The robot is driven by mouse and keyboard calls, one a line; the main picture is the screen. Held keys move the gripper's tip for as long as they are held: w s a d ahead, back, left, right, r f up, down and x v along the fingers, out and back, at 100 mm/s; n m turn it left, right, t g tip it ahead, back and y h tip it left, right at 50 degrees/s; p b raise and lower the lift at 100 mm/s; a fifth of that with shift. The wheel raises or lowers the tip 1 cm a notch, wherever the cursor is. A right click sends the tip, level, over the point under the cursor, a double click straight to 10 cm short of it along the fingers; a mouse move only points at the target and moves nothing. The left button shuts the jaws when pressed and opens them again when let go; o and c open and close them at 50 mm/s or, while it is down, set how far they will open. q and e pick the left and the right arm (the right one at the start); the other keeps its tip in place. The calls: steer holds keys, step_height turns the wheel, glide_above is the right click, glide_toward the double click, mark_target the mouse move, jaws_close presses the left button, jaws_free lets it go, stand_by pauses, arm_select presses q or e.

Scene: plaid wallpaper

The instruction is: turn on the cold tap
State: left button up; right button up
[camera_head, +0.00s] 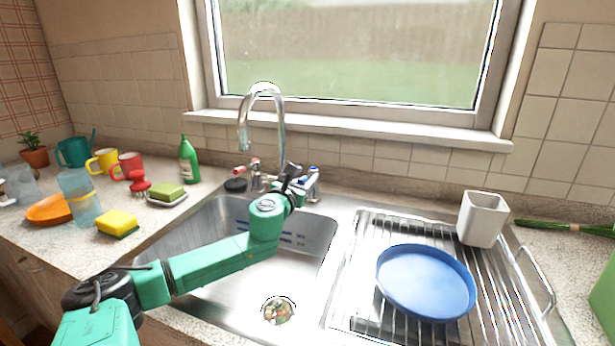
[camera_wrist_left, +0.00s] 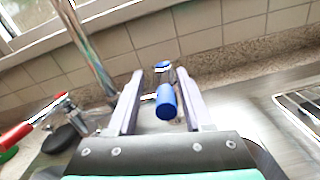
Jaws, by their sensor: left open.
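The cold tap, with a blue lever handle, stands at the back of the sink, right of the spout (camera_head: 265,105). Its blue end (camera_head: 314,169) shows just past my left gripper (camera_head: 299,180) in the head view. In the left wrist view the blue handle (camera_wrist_left: 167,103) lies between the two open fingers of the left gripper (camera_wrist_left: 161,85), and I cannot tell whether either finger touches it. The red-handled hot tap (camera_head: 249,167) is left of the spout; it also shows in the wrist view (camera_wrist_left: 18,135). My right gripper is not in view.
The steel sink (camera_head: 215,285) lies below my left arm. A drying rack (camera_head: 355,300) at right holds a blue plate (camera_head: 425,280) and a white cup (camera_head: 481,218). A green bottle (camera_head: 188,160), sponges and mugs stand on the left counter. The window sill (camera_head: 350,124) is clear.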

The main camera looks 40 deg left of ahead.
arm_select(q)
steer(key=shift+w+d+r, duration=0.1)
steer(key=shift+w+d, duration=0.15)
steer(key=shift+w, duration=0.15)
jaws_close()
stand_by(1.2)
